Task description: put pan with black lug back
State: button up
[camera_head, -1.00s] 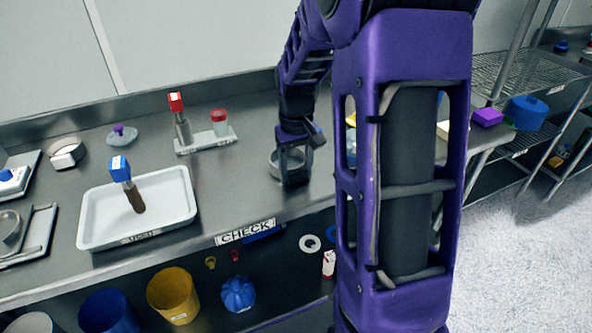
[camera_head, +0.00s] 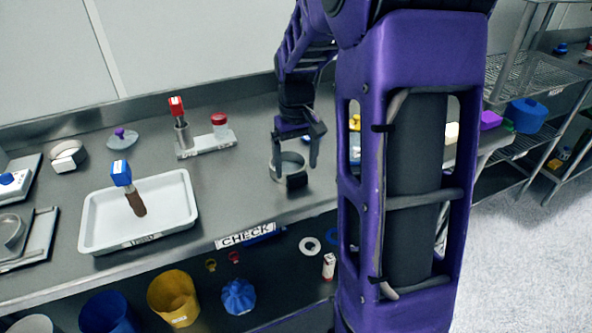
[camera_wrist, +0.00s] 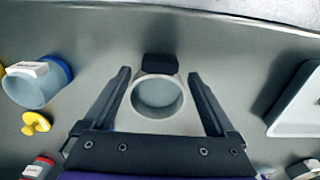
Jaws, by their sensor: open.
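The round metal pan (camera_head: 291,160) stands on the steel counter behind the CHECK label. Its black lug (camera_head: 297,180) faces the counter's front edge. In the wrist view the pan (camera_wrist: 158,97) looks empty and its black lug (camera_wrist: 160,64) is at the top. My gripper (camera_head: 295,162) is open over the pan, pointing down. In the wrist view its two fingers (camera_wrist: 159,75) lie to either side of the pan, with a gap visible on both sides. Finger height against the pan's rim is hard to tell.
A white tray (camera_head: 90,222) holding a blue-headed tool stands left of the pan. Behind is a stand (camera_head: 206,145) with a red-topped tool and red-lidded jar. In the wrist view a blue-lidded jar (camera_wrist: 38,88) and a yellow item (camera_wrist: 36,123) lie left. The CHECK label (camera_head: 245,236) is on the front edge.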

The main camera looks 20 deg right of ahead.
notch_tip(320, 180, up, 9)
jog(key=p, duration=0.1)
jog(key=shift+f, duration=0.15)
dwell(0.3)
